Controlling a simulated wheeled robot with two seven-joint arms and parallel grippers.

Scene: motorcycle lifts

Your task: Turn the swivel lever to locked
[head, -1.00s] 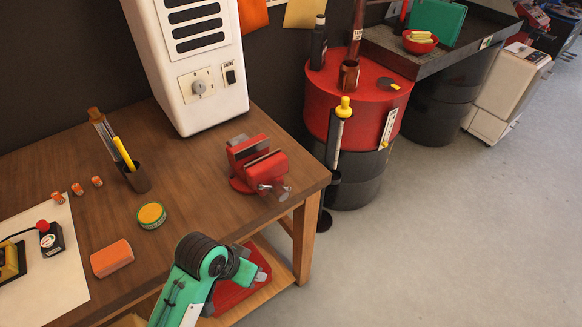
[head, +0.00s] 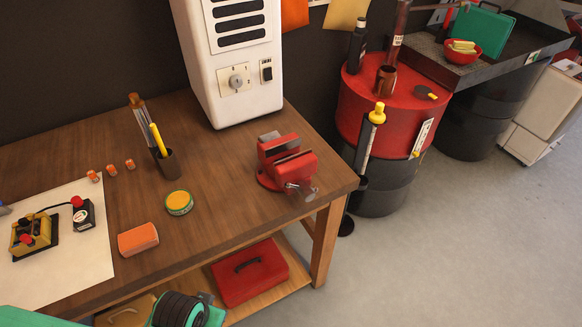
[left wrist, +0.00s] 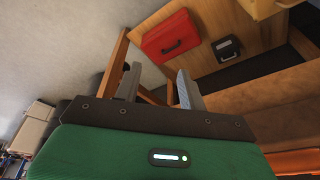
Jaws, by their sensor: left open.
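A red bench vise (head: 287,163) with a metal screw and handle stands near the right front corner of the wooden workbench. A small metal piece (head: 302,190) shows at its lower front; I cannot tell whether this is the swivel lever or how it is set. My left gripper (left wrist: 158,88) shows in the left wrist view with its two fingers apart and nothing between them. The vise is not seen in that view. In the head view only part of my green left arm shows at the bottom edge, below the bench front. My right gripper is not in view.
A white cabinet (head: 237,62) stands behind the vise. A green-yellow tin (head: 179,203), an orange block (head: 138,239) and a pen holder (head: 165,163) lie left of it. A red toolbox (head: 250,272) sits on the lower shelf. A red drum (head: 371,105) stands right.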

